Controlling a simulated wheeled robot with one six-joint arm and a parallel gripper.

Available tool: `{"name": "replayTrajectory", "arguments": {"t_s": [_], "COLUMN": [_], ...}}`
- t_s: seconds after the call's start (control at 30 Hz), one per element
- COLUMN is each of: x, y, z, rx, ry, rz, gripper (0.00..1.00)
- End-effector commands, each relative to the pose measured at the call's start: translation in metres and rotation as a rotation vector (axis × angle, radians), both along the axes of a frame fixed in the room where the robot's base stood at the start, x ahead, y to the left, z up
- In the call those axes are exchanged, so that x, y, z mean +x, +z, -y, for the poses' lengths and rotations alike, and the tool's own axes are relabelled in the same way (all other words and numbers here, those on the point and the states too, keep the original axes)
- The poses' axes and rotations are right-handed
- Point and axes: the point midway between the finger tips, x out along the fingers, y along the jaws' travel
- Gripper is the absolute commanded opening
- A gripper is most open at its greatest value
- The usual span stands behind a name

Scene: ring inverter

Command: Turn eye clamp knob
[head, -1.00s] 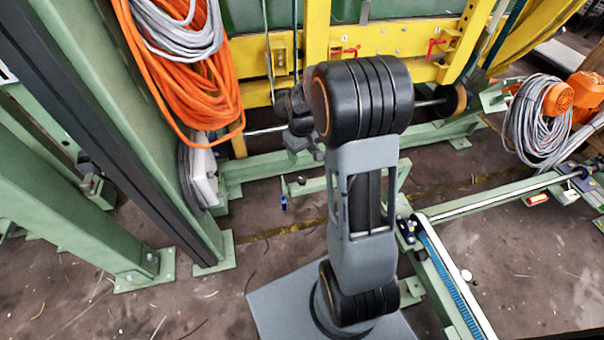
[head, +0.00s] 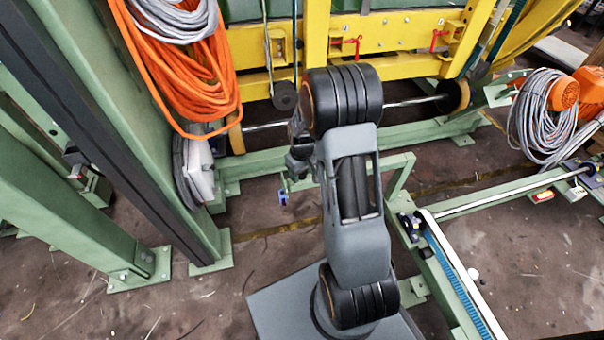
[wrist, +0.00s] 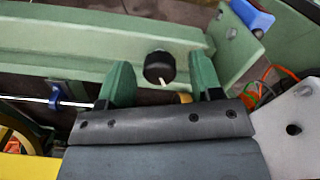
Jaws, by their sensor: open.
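A round black knob (wrist: 159,68) with a small pale pin sits on a light green beam (wrist: 100,45) in the wrist view. My gripper (wrist: 163,80) is open, with its two green fingers spread to the left and right of the knob in the picture. The knob appears in the gap between the fingers, and no contact with either finger shows. The depth between fingertips and knob is hard to tell. In the head view my gripper end is small and dark beside the arm, and I cannot make out the knob there.
A blue part (wrist: 252,15) sits near the beam's right end in the wrist view. In the head view, orange cable coils (head: 185,70) hang at the left post, and a yellow frame (head: 395,45) stands behind the arm. A green rail with a blue strip (head: 455,270) lies right.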

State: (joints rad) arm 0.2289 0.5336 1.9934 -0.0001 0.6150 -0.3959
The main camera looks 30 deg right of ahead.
Motion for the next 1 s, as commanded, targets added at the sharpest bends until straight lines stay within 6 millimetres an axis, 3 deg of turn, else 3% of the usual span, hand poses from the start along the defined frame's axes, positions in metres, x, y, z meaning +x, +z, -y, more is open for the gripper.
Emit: {"name": "replayTrajectory", "arguments": {"t_s": [0.3, 0.8, 1.0], "x": [0.0, 0.0001, 0.0001], "y": [-0.0011, -0.0009, -0.0004], "z": [0.0, -0.0001, -0.0001], "rx": [0.0, 0.0, 0.0], "ry": [0.0, 0.0, -0.015], "rz": [0.0, 0.0, 0.0], "gripper": [0.58, 0.1, 0.1]}}
